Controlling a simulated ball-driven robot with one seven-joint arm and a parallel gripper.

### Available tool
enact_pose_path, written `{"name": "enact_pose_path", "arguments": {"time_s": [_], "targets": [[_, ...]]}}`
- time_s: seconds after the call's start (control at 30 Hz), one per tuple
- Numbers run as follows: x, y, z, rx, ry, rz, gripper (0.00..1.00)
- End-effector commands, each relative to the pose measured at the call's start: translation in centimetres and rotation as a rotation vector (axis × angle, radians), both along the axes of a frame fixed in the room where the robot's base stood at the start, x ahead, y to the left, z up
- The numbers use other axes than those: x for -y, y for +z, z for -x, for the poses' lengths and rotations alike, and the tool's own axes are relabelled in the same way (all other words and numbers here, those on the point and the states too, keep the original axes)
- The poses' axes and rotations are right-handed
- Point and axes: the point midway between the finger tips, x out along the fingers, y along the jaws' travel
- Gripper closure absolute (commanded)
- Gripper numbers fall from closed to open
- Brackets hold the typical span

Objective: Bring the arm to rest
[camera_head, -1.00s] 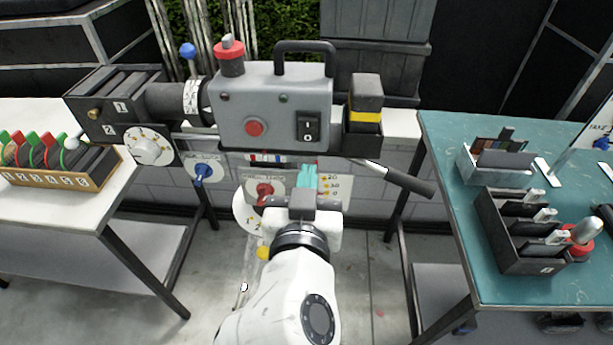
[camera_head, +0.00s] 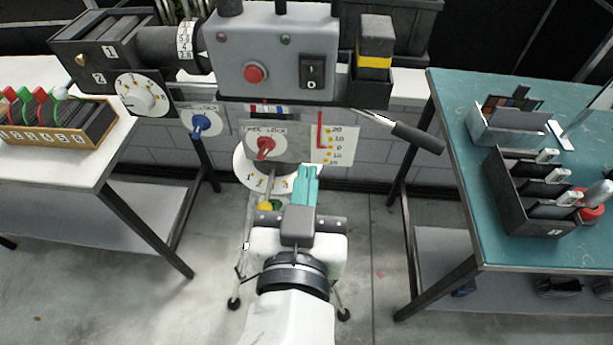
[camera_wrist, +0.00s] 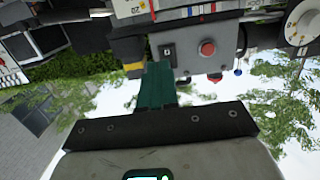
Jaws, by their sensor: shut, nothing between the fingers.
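My gripper (camera_head: 305,184) is in the lower middle of the head view, with its teal fingers together and nothing between them. It points away from me, below the grey camera box (camera_head: 270,62) and in front of the tripod head. The fingers are apart from the box as far as I can tell. In the wrist view my gripper (camera_wrist: 157,85) shows its teal fingers shut, with the grey box (camera_wrist: 190,50) beyond them, its red knob and switch visible.
A red lock knob (camera_head: 265,147), a blue knob (camera_head: 200,125) and a black pan handle (camera_head: 415,138) are close around the gripper. A white table (camera_head: 95,165) stands left and a teal table (camera_head: 450,125) with black holders stands right. Grey floor lies between them.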

Motion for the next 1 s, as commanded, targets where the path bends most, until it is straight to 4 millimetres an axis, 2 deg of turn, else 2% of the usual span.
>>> {"name": "enact_pose_path", "arguments": {"time_s": [0.33, 0.47, 0.57, 0.63, 0.77, 0.87, 0.9, 1.0], "targets": [[0.0, 0.0, 0.0, -0.001, 0.000, 0.000, 1.00], [2.5, -2.3, -1.0, -0.077, -0.040, 0.031, 1.00], [6.6, -6.0, -2.0, -0.206, -0.094, 0.077, 1.00], [10.2, -9.3, -2.2, -0.326, -0.134, 0.111, 1.00], [16.8, -15.5, -0.8, -0.570, -0.186, 0.151, 1.00], [21.4, -20.0, 1.7, -0.766, -0.203, 0.159, 1.00], [23.0, -21.8, 3.2, -0.846, -0.202, 0.155, 1.00], [26.4, -25.7, 7.3, -1.038, -0.179, 0.124, 1.00]]}}
